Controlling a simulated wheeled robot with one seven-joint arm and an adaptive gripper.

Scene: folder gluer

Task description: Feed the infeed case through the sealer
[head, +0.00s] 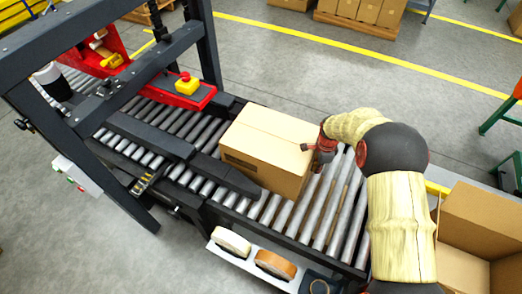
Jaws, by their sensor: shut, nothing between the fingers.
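The infeed case (268,145) is a closed brown cardboard box on the roller conveyor (335,215). Its left end is beside the dark guide rails (150,135) that lead into the sealer. My arm partly hides the conveyor's right end.
Tape rolls (232,242) lie on a white shelf along the conveyor's near side. An open cardboard box (480,225) stands at the right. Stacked cartons (365,10) sit on a pallet at the back.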

